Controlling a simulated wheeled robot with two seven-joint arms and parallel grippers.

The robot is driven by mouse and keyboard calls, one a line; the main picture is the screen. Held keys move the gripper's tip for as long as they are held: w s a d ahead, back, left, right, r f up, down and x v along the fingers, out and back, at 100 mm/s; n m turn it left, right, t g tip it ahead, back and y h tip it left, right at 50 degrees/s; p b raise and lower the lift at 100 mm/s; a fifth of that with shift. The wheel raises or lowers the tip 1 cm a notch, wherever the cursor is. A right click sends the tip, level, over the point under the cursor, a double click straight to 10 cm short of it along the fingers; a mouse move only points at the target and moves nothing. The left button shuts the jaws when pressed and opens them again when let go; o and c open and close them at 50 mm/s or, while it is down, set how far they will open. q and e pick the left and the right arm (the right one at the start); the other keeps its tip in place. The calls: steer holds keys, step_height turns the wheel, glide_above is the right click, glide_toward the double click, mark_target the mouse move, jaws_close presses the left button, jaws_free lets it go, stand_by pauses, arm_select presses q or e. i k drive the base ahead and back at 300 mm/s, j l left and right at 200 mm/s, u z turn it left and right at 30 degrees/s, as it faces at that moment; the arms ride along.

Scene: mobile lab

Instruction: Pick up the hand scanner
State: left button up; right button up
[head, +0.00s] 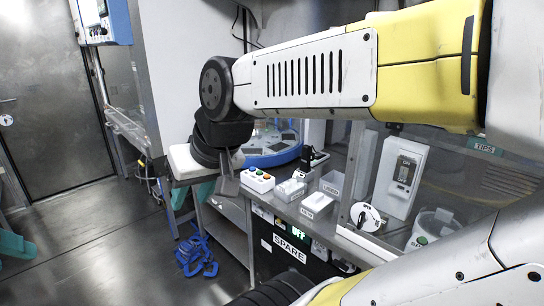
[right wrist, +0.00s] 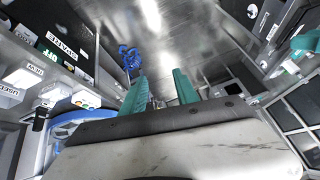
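A small black upright device (head: 308,158) on the counter beside the blue round unit may be the hand scanner; it is too small to be sure. A dark shape (right wrist: 40,118) at left in the right wrist view may be the same device. My right gripper (head: 192,197) hangs off the counter's left end, apart from that device. Its teal fingers (right wrist: 160,92) stand apart with nothing between them. Teal parts of my left gripper (head: 12,246) show at the left edge of the head view; most of it is cut off.
The counter holds a button box (head: 258,180), white labelled bins (head: 316,205) and a blue round unit (head: 272,156). A clear enclosure with a white instrument (head: 401,177) stands at right. A blue coiled thing (head: 196,256) lies low by the shelf. Floor (head: 110,245) at left is clear.

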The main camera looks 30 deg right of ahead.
mark_target(306, 150)
steer(key=i+l+z, duration=0.1)
steer(key=i+z, duration=0.65)
steer(key=z, duration=0.2)
steer(key=i+j+z, duration=0.15)
steer(key=i+z, duration=0.65)
steer(key=i+l+z, duration=0.1)
steer(key=i+z, duration=0.2)
steer(key=k, duration=0.05)
